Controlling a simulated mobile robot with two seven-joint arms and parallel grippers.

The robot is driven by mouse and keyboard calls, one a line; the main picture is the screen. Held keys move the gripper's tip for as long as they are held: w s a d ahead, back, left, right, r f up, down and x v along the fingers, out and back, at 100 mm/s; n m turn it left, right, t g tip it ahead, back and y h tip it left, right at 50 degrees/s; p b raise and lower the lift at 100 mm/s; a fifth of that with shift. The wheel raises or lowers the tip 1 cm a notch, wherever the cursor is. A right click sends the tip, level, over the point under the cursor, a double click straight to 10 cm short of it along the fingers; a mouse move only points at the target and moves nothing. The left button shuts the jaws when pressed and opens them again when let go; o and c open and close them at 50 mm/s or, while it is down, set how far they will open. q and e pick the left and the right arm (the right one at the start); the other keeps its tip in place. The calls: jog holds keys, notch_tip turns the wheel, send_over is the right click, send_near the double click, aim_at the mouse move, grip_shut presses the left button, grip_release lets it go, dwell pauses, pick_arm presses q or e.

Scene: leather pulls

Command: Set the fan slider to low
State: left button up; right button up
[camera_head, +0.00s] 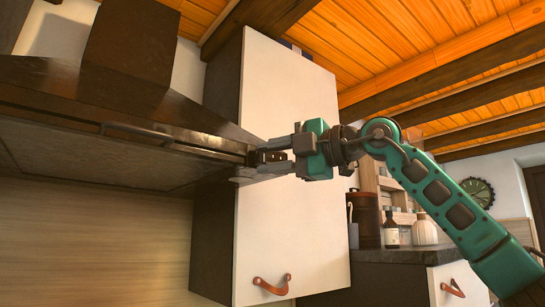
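The dark range hood (85,98) fills the left side of the head view, its front edge running down to the right. A slim bar (140,131) runs along that front edge. I cannot make out a fan slider; the right end of the edge is partly covered by my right gripper. My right gripper (256,163) comes in from the right and points left, with its fingertips at the hood's right front corner. Whether they touch the hood is unclear, and the gap between the fingers is too small to read. My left gripper is out of view.
A tall white cabinet (290,225) with a brown leather pull (271,286) stands just behind my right gripper. Below the hood is a bare wood panel (90,240).

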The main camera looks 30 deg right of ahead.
grip_shut()
dwell(0.3)
jog(key=shift+w+d, duration=0.1)
jog(key=shift+d, duration=1)
jog(key=shift+o, duration=1.6)
grip_release()
jog(key=shift+a, duration=0.1)
jog(key=b+v, duration=0.1)
jog(key=v, duration=1.2)
